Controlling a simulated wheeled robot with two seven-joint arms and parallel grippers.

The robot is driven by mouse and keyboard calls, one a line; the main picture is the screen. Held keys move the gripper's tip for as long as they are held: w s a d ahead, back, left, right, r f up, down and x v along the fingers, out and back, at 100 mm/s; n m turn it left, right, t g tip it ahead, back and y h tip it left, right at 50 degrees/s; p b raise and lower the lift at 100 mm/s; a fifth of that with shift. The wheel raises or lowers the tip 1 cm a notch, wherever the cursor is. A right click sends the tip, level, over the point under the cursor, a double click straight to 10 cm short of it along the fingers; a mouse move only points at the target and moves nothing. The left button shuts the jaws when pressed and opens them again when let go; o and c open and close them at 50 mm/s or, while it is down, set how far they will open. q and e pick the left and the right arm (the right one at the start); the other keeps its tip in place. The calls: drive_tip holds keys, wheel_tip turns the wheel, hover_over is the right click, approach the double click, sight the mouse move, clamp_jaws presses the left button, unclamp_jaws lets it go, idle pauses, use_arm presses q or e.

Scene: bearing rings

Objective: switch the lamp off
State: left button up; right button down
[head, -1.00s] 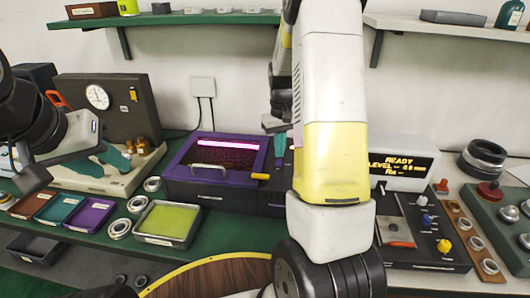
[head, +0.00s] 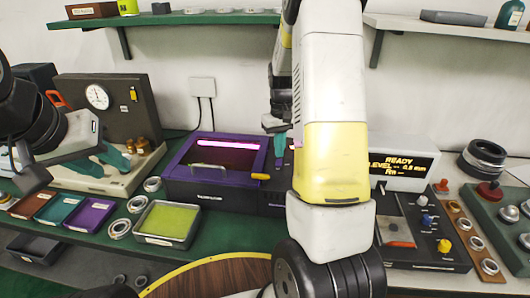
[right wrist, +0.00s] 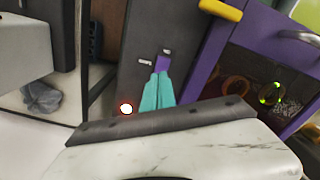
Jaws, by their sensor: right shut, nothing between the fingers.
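The lamp is a glowing pink-white tube (head: 226,144) inside a purple box (head: 168,168) with a window and a handle. In the right wrist view, a dark grey panel (right wrist: 135,85) beside the box carries a small purple switch (right wrist: 163,63) between white marks. My right gripper (right wrist: 158,76) is shut and empty, its teal fingertips just at the switch; I cannot tell whether they touch it. In the head view my right arm partly hides this panel. A red-white indicator (right wrist: 126,109) glows on the panel. My left gripper (head: 108,163) is open at the left, in front of the dial gauge stand.
The gauge stand (head: 75,100), a tray with a yellow-green pad (head: 168,222) and several metal rings lie left. A yellow knob (right wrist: 220,9) sticks out at the box's edge. A display (head: 404,165) and control panel (head: 425,225) stand right. Shelves hang above.

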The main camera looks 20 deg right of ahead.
sight(279, 160)
drive_tip(key=shift+f, duration=0.95)
idle(0.7)
drive_tip(key=shift+r, duration=3.55)
drive_tip(key=s+a+r+t, duration=0.2)
drive_tip(key=s+a+r, duration=0.2)
drive_tip(key=s, duration=0.3)
drive_tip(key=s+a+r+t+y, duration=0.1)
drive_tip(key=s+a+r, duration=0.3)
drive_tip(key=s, duration=0.4)
drive_tip(key=s+a+r+t+y, duration=0.1)
drive_tip(key=s+a+r+t, duration=0.2)
drive_tip(key=s+r, duration=0.3)
drive_tip(key=shift+s+a+r, duration=0.3)
drive_tip(key=shift+s+a, duration=0.6)
drive_tip(key=shift+s, duration=0.1)
